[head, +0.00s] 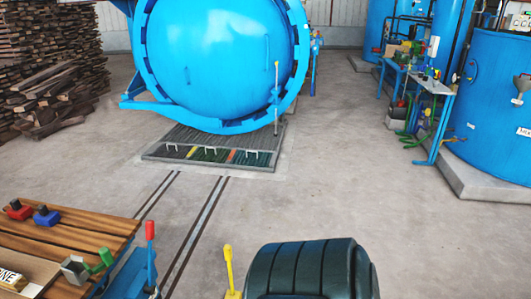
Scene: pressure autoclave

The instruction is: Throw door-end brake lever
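A lever with a red grip (150,231) stands upright on a blue frame (128,272) beside the wooden-slatted trolley top (70,231) at the lower left. A yellow lever (229,268) stands upright to its right, near the bottom edge; its foot is at the edge of view. I cannot tell by sight which of them is the door-end brake lever. The large blue autoclave door (220,60) is at the top, with a tall thin yellow-tipped rod (277,95) at its right side. Neither of my grippers is in view.
A dark ribbed padded object (310,268) fills the bottom centre. Rails (190,240) run toward a floor grate (215,150) before the autoclave. Red (18,209) and blue (46,216) blocks lie on the slats. A wood pile (45,70) and blue tanks (495,95) flank clear floor.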

